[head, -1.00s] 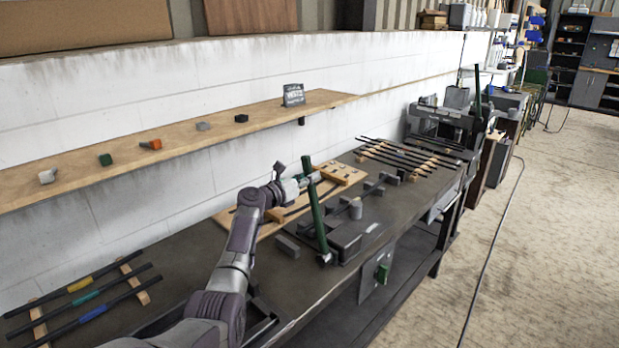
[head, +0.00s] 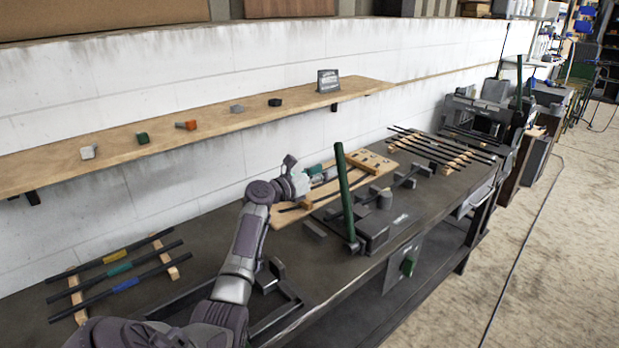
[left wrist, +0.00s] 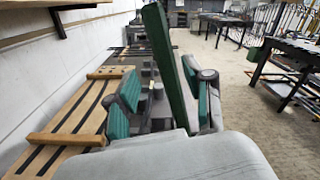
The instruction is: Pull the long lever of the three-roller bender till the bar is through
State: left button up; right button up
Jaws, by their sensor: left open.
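The long green lever (head: 344,195) stands nearly upright, tilted slightly left at its top, on the dark three-roller bender (head: 374,232) near the bench's front edge. A dark bar (head: 408,180) appears to run along the bender; how far it is through I cannot tell. My left gripper (head: 322,173) is open beside the lever's upper part, on its wall side. In the left wrist view the lever (left wrist: 171,62) rises in the gap between my two teal-padded fingers (left wrist: 165,98), with no clear grip on it. My right gripper is not in view.
A wooden board (head: 293,212) lies behind the bender. Racked bars lie at the near left (head: 120,270) and far right (head: 445,150). A wall shelf (head: 215,113) with small blocks runs above the bench. Open floor (head: 560,250) lies to the right.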

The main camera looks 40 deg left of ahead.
pick_arm(q)
jog(key=s, duration=0.5)
jog(key=shift+s+a, duration=0.2)
jog(key=shift+s, duration=0.05)
